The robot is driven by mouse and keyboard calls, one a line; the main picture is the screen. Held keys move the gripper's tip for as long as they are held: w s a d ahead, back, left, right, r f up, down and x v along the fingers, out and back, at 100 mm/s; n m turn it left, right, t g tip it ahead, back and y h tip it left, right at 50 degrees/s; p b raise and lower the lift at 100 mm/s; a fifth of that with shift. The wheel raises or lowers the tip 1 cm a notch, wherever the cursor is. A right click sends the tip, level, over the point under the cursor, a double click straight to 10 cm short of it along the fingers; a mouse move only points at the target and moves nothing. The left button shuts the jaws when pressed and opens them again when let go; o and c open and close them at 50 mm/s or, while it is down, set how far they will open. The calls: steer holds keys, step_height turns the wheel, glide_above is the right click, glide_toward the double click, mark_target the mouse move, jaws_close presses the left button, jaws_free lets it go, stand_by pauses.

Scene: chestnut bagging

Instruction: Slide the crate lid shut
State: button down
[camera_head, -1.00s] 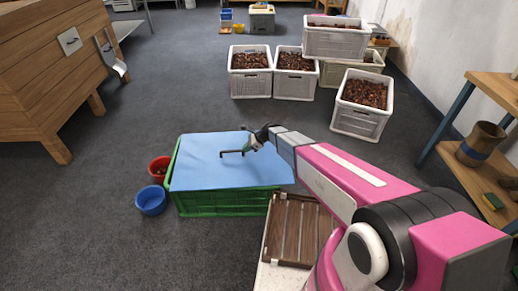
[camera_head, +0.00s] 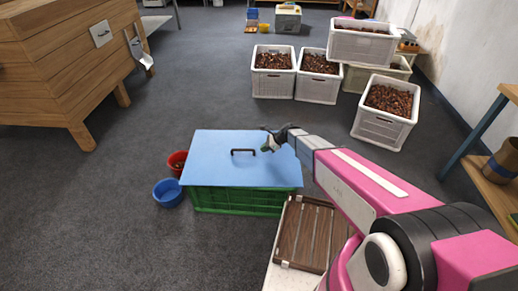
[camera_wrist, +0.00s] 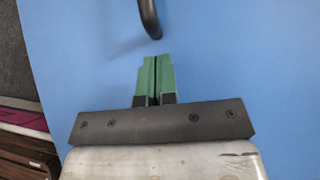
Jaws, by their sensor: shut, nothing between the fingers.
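The blue crate lid (camera_head: 222,166) lies flat over the top of the green crate (camera_head: 235,200). Its edges look about square with the crate, and the crate's inside is hidden. The black bar handle (camera_head: 243,152) stands on the lid near its middle. My gripper (camera_head: 268,148) is over the lid, just right of the handle and apart from it. In the wrist view, my gripper's green fingers (camera_wrist: 156,75) are shut together and empty. The handle (camera_wrist: 149,18) ends just ahead of the fingertips there, and the blue lid (camera_wrist: 240,60) fills most of the background.
A slatted wooden rack (camera_head: 306,235) is at the crate's front right. White crates of chestnuts (camera_head: 384,118) stand behind. The floor at left is open.

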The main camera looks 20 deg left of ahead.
steer(key=v, duration=1.1)
steer(key=s+d+r+n+h, duration=0.3)
steer(key=s+d+r+n, duration=0.1)
steer(key=d, duration=0.8)
steer(key=s+d+r+n+t+h, duration=0.1)
steer(key=s+d+r+n+h, duration=0.2)
steer(key=d, duration=0.9)
steer(key=s+d+r+n+h, duration=0.2)
steer(key=s+d+r+n, duration=0.4)
steer(key=s+d+n, duration=0.2)
steer(key=s+d, duration=0.2)
steer(key=d, duration=0.2)
steer(key=shift+r+n+t+h, duration=0.2)
steer(key=shift+n+t+h, duration=0.1)
steer(key=shift+t+h, duration=0.1)
